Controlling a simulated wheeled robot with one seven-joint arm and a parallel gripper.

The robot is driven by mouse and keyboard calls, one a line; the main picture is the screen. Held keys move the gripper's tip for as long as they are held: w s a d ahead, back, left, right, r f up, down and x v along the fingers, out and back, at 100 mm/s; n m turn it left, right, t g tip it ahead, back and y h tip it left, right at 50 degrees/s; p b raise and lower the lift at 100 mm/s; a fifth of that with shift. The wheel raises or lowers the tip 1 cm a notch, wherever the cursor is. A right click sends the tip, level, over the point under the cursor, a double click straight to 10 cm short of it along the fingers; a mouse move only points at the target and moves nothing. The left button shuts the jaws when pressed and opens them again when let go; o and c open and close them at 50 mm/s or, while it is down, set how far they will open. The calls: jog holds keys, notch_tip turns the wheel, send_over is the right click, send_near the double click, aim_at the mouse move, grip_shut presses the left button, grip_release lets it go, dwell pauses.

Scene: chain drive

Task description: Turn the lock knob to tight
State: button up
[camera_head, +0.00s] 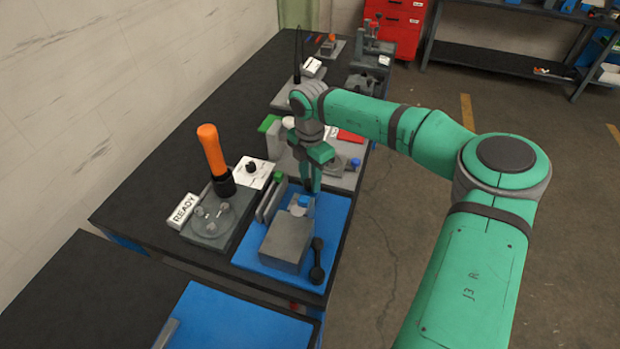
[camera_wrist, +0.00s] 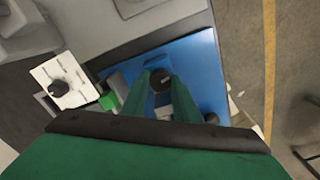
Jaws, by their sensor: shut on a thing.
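My gripper (camera_head: 311,184) points down over the far part of the blue mat (camera_head: 335,222). Its fingers are shut on a dark round knob (camera_wrist: 160,79), which shows between the fingertips in the wrist view with a pale line on top. In the head view the fingers hide this knob. A second black knob (camera_head: 252,167) sits on a white marked plate (camera_head: 243,176), left of the gripper and apart from it. That knob also shows in the wrist view (camera_wrist: 58,88). The marks are too small to read, and I cannot tell which setting the gripped knob points to.
A grey block (camera_head: 286,243) and a black dumbbell-shaped part (camera_head: 317,262) stand on the mat, near a green cap (camera_head: 279,177). An orange-handled lever (camera_head: 212,150) rises at left beside the READY sign (camera_head: 184,210). Other fixtures stand farther back.

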aim_at(310, 181)
jog(key=shift+w+r+m, duration=0.1)
jog(key=shift+r+m, duration=0.05)
jog(key=shift+m, duration=1.45)
jog(key=o, duration=1.1)
jog(key=shift+c, duration=0.2)
notch_tip(310, 181, up, 11)
jog(key=shift+f, duration=0.2)
